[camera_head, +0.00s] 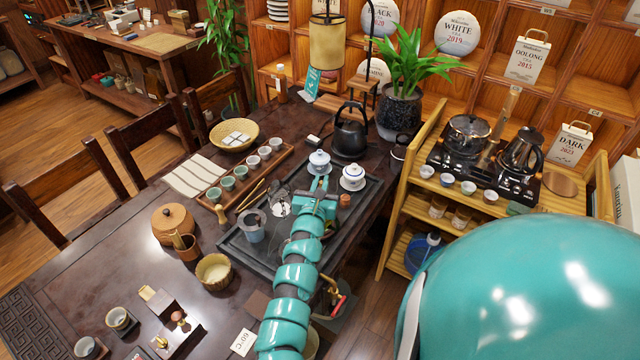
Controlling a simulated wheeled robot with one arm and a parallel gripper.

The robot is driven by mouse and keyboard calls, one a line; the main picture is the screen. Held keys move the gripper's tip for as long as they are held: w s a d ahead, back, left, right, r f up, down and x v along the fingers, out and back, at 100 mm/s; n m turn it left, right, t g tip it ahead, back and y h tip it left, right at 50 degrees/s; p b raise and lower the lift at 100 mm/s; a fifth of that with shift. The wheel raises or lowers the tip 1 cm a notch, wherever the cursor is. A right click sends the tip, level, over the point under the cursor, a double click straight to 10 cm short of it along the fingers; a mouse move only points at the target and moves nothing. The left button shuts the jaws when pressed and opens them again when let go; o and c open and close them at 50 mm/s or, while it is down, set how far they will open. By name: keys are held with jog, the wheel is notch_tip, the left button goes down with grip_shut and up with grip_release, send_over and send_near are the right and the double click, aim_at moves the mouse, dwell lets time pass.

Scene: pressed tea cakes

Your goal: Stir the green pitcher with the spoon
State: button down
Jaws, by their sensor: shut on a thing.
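My teal gripper (318,192) is over the dark tea tray (345,222), just in front of a white lidded cup with blue trim (318,163). It is shut on a thin thing that looks like the spoon, mostly hidden by the gripper. A pale grey-green vessel (254,232), perhaps the green pitcher, stands upright on the tray's left part, left of my arm and apart from the gripper. A clear glass vessel (280,203) stands between it and the gripper.
A second white lidded cup (352,178) and a small reddish-brown piece (344,200) are near the gripper's right. Small green cups stand in a wooden rack (240,188) behind left. A black kettle (350,135) is at the back. A wooden shelf cart (395,220) stands right.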

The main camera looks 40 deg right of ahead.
jog(key=shift+r+p, duration=4.05)
jog(key=shift+r, duration=0.5)
